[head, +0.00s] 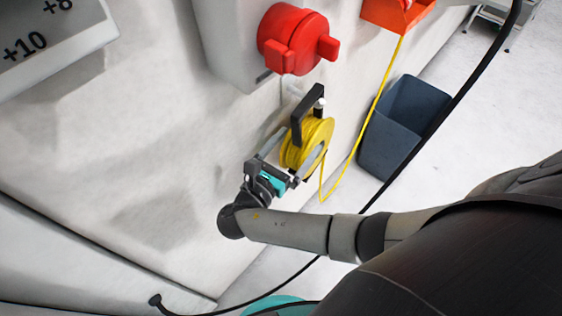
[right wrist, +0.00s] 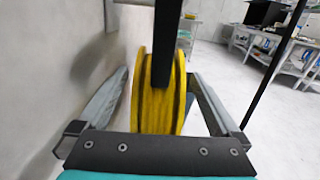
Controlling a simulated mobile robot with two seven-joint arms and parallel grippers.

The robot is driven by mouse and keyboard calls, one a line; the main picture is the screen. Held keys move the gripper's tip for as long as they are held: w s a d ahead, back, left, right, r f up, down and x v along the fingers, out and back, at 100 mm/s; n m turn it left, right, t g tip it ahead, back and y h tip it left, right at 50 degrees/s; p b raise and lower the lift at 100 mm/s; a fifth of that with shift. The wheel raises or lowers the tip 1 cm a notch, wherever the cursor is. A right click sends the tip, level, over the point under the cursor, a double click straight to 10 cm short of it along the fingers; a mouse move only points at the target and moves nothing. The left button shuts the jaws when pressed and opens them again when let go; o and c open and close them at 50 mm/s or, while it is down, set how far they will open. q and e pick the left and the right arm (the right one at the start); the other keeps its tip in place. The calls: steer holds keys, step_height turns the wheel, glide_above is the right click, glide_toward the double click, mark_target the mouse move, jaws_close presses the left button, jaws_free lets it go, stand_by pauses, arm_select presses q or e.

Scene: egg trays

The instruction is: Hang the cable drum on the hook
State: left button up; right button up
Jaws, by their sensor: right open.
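The cable drum (head: 306,143) is yellow with a black handle (head: 308,108) on top. It is close to the pale wall, below a red rotary switch. My right gripper (head: 304,137) is open, with one finger on either side of the drum. In the right wrist view the drum (right wrist: 160,100) stands upright between the spread fingers, with gaps visible on both sides. Its black handle (right wrist: 168,40) rises out of the top of that view. I cannot clearly make out the hook; the handle's upper end is near the wall. My left gripper is not in view.
A yellow cable (head: 378,97) runs from the drum up to an orange box (head: 396,14). The red switch (head: 293,40) juts out above. A blue-grey bin (head: 377,143) stands to the right. A black cable (head: 455,103) crosses the view.

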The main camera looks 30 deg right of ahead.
mark_target(305, 125)
steer(key=x, duration=0.4)
steer(key=shift+w+d, duration=0.1)
steer(key=shift+d, duration=0.05)
steer(key=shift+w+d, duration=0.1)
steer(key=shift+d, duration=0.05)
jaws_close()
stand_by(0.6)
steer(key=shift+r, duration=0.1)
steer(key=shift+r, duration=0.2)
stand_by(0.6)
steer(key=shift+w, duration=0.55)
stand_by(0.4)
steer(key=shift+w+d, duration=0.2)
steer(key=shift+w, duration=0.95)
